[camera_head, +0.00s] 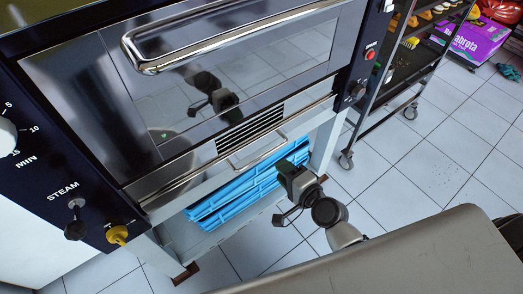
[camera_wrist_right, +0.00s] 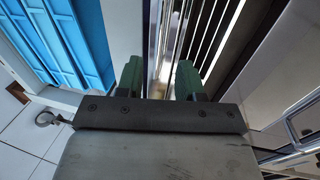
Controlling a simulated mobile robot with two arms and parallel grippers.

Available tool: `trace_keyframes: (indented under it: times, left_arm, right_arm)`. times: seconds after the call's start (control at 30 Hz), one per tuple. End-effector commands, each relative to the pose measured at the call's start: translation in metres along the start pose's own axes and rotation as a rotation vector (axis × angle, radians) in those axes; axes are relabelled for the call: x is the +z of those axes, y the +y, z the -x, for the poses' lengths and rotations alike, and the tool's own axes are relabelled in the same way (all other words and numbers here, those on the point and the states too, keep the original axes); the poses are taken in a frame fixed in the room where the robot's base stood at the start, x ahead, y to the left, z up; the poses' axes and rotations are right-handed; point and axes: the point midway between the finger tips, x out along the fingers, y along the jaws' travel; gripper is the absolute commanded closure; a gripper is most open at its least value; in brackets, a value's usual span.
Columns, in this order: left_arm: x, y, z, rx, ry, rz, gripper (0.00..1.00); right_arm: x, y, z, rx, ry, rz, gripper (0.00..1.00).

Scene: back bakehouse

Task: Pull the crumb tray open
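The crumb tray (camera_head: 218,168) is a shiny metal front low on the oven, under the vent slots, with a thin bar handle (camera_head: 258,156). It looks shut, flush with the oven face. My right gripper (camera_head: 284,168) is just right of the handle in the head view. In the right wrist view my right gripper (camera_wrist_right: 159,80) has its two green fingers apart, with a bright metal strip and the vent slots beyond the gap. I cannot tell whether the handle lies between the fingers. My left gripper is not in view.
The oven door (camera_head: 230,85) with its large handle (camera_head: 225,40) is above the tray. Blue trays (camera_head: 245,190) sit in the stand below. A wheeled rack (camera_head: 385,80) stands at the right. A grey surface (camera_head: 430,255) fills the lower right. Tiled floor (camera_head: 420,170) between is clear.

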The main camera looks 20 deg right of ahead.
Motion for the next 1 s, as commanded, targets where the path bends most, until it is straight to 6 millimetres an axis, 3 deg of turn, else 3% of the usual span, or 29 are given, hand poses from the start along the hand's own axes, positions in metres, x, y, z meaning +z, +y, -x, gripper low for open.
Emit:
trace_keyframes:
  times: [0.2, 0.43, 0.87, 1.0]
  left_arm:
    - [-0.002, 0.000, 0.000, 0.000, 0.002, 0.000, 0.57]
    - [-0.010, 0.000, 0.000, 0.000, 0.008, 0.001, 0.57]
    - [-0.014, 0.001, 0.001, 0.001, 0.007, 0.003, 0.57]
    - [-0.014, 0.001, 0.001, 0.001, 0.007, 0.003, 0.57]
  right_arm:
    - [0.000, -0.001, -0.044, -0.003, 0.000, 0.000, 0.63]
    - [0.000, 0.000, -0.078, -0.001, 0.000, 0.001, 0.63]
    - [0.000, 0.000, -0.089, 0.001, 0.000, 0.003, 0.63]
    - [0.000, 0.000, -0.089, 0.001, 0.000, 0.003, 0.83]
